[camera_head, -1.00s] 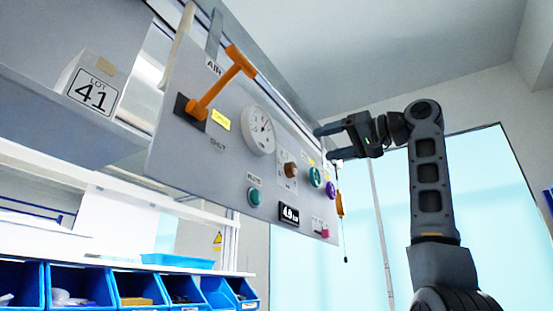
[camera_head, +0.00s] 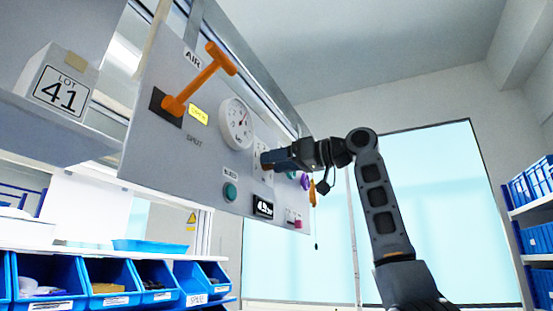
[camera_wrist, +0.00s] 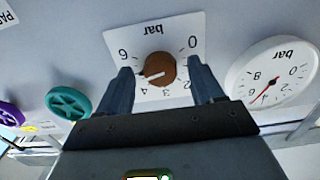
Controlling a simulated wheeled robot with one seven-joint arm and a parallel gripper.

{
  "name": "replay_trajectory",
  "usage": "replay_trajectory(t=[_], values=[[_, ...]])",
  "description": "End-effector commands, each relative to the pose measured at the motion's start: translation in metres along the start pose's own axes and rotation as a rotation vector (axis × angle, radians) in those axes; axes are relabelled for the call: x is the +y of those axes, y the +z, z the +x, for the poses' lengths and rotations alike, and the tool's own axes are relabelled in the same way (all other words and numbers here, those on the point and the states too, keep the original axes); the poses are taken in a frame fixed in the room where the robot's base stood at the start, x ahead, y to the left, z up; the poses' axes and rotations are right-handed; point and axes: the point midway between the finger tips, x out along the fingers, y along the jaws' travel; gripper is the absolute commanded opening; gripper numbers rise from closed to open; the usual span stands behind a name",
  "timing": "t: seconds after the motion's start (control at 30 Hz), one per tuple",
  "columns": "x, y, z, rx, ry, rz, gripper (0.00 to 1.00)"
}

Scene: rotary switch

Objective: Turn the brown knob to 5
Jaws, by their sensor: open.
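The brown knob (camera_wrist: 158,66) sits on a white dial plate (camera_wrist: 182,28) marked "bar", which appears upside down in the wrist view. Of its scale, 0, 2, 3, 4 and 6 show; I cannot make out the 5. In the head view my gripper (camera_head: 270,160) is at the panel and mostly hides the knob.
A green wheel (camera_wrist: 69,103) and a purple wheel (camera_wrist: 10,114) are beside the dial plate. Blue bins (camera_head: 95,285) stand below.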

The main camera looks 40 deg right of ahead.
Motion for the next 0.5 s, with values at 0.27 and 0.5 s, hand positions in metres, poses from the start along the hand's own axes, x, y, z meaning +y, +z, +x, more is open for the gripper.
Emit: replay_trajectory(t=[0.27,0.5], values=[[0.0001,0.0002,0.0042,0.001,0.0,0.0,0.67],[0.0001,0.0001,0.0039,0.001,0.0,0.001,0.49]])
